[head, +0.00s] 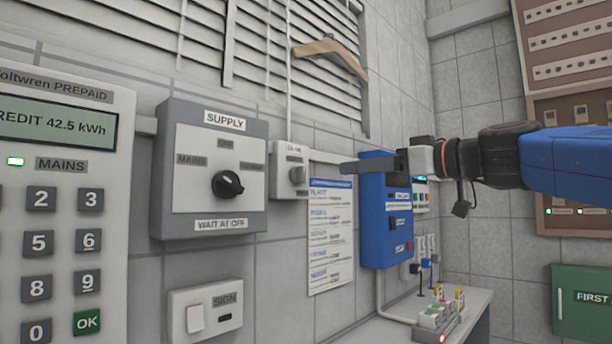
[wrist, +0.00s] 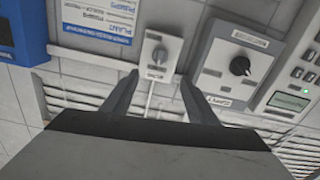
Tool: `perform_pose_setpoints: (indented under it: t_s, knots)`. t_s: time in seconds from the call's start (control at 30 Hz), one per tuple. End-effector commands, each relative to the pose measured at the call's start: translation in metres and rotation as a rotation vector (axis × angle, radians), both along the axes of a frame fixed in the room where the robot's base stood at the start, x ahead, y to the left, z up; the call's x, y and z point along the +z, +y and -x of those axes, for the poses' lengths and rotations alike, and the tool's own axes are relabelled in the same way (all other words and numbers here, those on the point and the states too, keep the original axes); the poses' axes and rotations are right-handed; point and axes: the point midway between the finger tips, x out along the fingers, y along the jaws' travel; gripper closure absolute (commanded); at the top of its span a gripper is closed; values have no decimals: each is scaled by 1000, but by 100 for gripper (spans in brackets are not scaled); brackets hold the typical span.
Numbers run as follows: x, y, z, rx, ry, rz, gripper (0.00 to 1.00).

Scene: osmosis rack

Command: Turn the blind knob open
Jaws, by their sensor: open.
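The blind knob (head: 297,175) is a small grey knob on a white wall box (head: 283,158), just right of the SUPPLY panel, under the slatted blind (head: 250,50). In the wrist view the knob (wrist: 159,56) shows upside down on its box (wrist: 145,44), ahead of and between the fingers. My gripper (head: 346,168) is right of the box in the head view, its fingers pointing left towards it, apart from the knob. In the wrist view my gripper (wrist: 158,80) is open and empty. The box's small lettering is too blurred to read fully.
The grey SUPPLY panel (head: 210,150) with a black knob (head: 228,184) is close beside the box. A blue wall unit (head: 386,225) stands behind my gripper, with a printed sheet (head: 330,235) left of it. A wooden hanger-shaped piece (head: 330,50) hangs at the blind.

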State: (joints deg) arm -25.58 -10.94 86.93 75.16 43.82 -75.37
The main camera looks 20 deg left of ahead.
Motion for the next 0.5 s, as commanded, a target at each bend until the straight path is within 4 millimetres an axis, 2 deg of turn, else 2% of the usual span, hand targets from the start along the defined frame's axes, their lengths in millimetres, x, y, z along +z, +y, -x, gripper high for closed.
perform_pose_setpoints:
  t_s: [0.5]
  knots:
    - [-2, 82, -33, 1, 2, 2, 47]
